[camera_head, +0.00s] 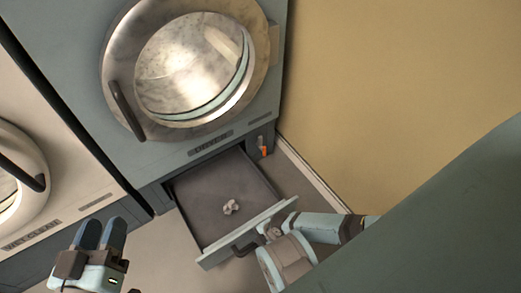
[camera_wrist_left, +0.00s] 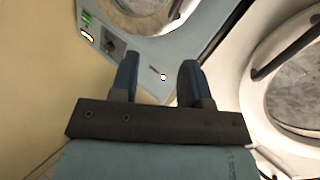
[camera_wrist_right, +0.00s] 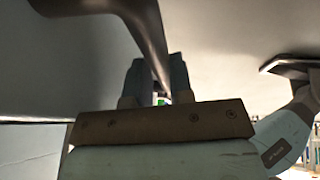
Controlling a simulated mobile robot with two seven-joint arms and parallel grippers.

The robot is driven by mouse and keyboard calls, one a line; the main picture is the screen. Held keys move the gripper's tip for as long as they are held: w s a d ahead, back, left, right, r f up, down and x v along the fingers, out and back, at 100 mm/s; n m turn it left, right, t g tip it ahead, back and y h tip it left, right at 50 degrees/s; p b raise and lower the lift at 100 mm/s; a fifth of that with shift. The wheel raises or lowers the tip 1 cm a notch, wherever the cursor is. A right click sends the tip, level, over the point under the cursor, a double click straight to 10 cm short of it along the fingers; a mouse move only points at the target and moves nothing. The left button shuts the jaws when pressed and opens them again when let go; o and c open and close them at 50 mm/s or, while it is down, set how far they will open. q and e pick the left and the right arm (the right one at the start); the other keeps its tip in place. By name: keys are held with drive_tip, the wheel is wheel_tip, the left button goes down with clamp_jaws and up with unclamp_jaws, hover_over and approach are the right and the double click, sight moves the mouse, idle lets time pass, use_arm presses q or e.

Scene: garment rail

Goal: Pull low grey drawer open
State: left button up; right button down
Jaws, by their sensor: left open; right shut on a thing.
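The low grey drawer (camera_head: 190,222) is pulled out from under the grey machine, with its front panel (camera_head: 213,258) away from the body. A small pale crumpled lump (camera_head: 231,207) lies on its floor. My right gripper (camera_head: 268,231) is at the drawer's dark handle (camera_head: 243,247). In the right wrist view my right gripper (camera_wrist_right: 157,80) is shut on the handle (camera_wrist_right: 146,30), which runs down between the fingers. My left gripper (camera_head: 99,235) is open and empty, left of the drawer; its parted fingers also show in the left wrist view (camera_wrist_left: 157,82).
The grey machine (camera_head: 170,150) has a round glass door (camera_head: 190,65) above the drawer. A white machine (camera_head: 60,190) stands to its left. A tan wall (camera_head: 400,70) is at the right. Bare floor (camera_head: 165,240) lies left of the drawer.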

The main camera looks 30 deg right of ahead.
drive_tip(key=c, duration=1)
unclamp_jaws()
use_arm(q)
drive_tip(key=shift+r, duration=0.1)
wheel_tip(320, 180, up, 8)
drive_tip(key=t+p, duration=0.3)
drive_tip(key=p, duration=0.3)
drive_tip(key=shift+s+a+r+n, duration=0.15)
drive_tip(key=shift+a+n, duration=0.25)
drive_tip(key=shift+a, duration=0.05)
use_arm(e)
drive_tip(key=v, duration=1.3)
drive_tip(key=shift+s+d+r, duration=0.1)
drive_tip(key=shift+d+r, duration=0.05)
drive_tip(key=shift+r, duration=0.2)
